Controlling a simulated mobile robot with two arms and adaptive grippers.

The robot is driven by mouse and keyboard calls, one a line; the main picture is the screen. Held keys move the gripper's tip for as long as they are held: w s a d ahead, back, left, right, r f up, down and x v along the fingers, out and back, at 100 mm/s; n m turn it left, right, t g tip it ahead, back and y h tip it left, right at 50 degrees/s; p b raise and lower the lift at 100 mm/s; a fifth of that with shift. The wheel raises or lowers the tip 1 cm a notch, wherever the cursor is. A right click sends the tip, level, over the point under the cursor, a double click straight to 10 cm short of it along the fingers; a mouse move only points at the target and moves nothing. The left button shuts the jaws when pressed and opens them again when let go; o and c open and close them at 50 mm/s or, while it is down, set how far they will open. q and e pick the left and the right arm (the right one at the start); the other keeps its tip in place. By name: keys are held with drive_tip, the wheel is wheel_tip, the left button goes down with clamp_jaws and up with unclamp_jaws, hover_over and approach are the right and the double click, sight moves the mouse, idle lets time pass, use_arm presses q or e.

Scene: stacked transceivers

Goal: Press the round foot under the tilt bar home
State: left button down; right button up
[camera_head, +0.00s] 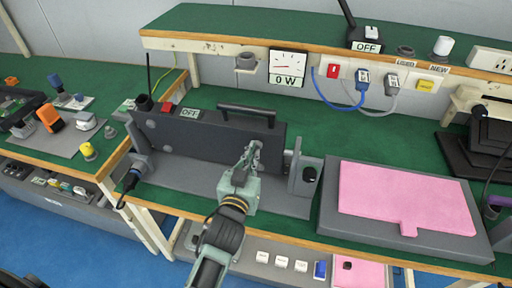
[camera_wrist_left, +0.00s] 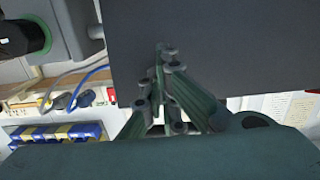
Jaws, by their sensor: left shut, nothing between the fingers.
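A dark grey box (camera_head: 205,138) stands upright in a grey cradle (camera_head: 215,183) on the green bench, with a black bar handle (camera_head: 247,109) along its top. Small grey round pieces (camera_head: 138,118) show at its left end. I cannot tell which round piece is the foot under the tilt bar. My left gripper (camera_head: 254,148) is shut and empty, in front of the right part of the box face. In the left wrist view, my left gripper's fingertips (camera_wrist_left: 166,50) are together at the plain dark face (camera_wrist_left: 215,40); whether they touch it is unclear. My right gripper is not in view.
A bracket with a black knob (camera_head: 310,174) stands right of the box. Farther right, a pink mat (camera_head: 405,198) lies on a grey slab. A shelf (camera_head: 300,50) with a power meter (camera_head: 287,67) and plugs runs behind. Bare green bench lies between.

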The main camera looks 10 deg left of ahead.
use_arm(q)
drive_tip(key=shift+w+r, duration=0.2)
drive_tip(key=shift+w, duration=0.25)
drive_tip(key=shift+f, duration=0.1)
drive_tip(key=s, duration=0.2)
drive_tip(key=s+f, duration=0.1)
drive_tip(key=s, duration=0.2)
idle(0.8)
